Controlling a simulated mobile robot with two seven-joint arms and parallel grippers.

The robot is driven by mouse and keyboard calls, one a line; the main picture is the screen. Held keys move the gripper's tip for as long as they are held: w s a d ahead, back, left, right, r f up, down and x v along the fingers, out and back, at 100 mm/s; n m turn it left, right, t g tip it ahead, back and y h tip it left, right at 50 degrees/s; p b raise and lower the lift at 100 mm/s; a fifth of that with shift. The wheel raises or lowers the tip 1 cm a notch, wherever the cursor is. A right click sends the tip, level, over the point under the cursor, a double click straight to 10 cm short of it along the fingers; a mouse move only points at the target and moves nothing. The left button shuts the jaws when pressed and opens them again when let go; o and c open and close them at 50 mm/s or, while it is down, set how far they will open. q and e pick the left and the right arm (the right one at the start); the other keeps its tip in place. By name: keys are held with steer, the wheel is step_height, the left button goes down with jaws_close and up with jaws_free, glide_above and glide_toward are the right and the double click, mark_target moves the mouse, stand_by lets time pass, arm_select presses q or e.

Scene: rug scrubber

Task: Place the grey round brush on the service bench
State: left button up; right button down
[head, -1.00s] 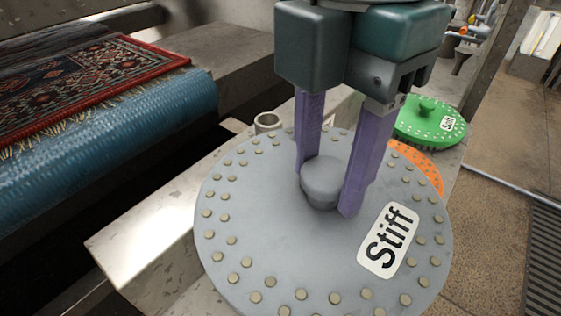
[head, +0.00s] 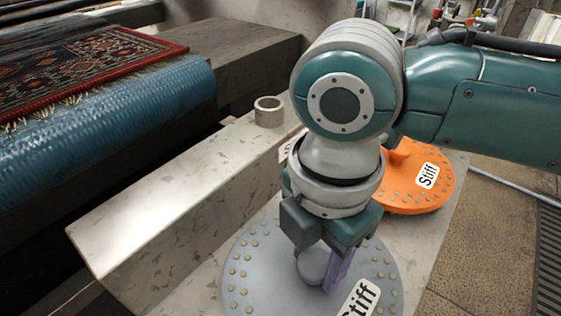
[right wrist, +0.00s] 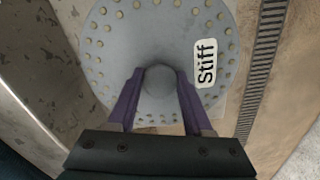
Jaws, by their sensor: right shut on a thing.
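The grey round brush (head: 255,270) is a flat disc with a ring of studs, a central knob and a white "Stiff" label. It shows at the lower middle of the head view, over the pale metal bench (head: 165,215), partly hidden by my right arm. I cannot tell whether it touches the bench top. My right gripper (head: 322,280) points down and is shut on the brush's knob. In the right wrist view the brush (right wrist: 120,50) lies between and beyond the two purple fingers (right wrist: 158,85). My left gripper is not in view.
An orange brush (head: 415,205), also labelled "Stiff", lies on the bench behind and right of the grey one. A short metal ring (head: 268,111) stands near the bench's back left. A patterned rug (head: 85,70) lies on a blue roller (head: 110,120) at left. Floor grating is at right.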

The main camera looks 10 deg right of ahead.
steer(key=shift+f, duration=0.4)
steer(key=c, duration=0.8)
jaws_free()
steer(key=shift+f, duration=0.2)
steer(key=o, duration=0.5)
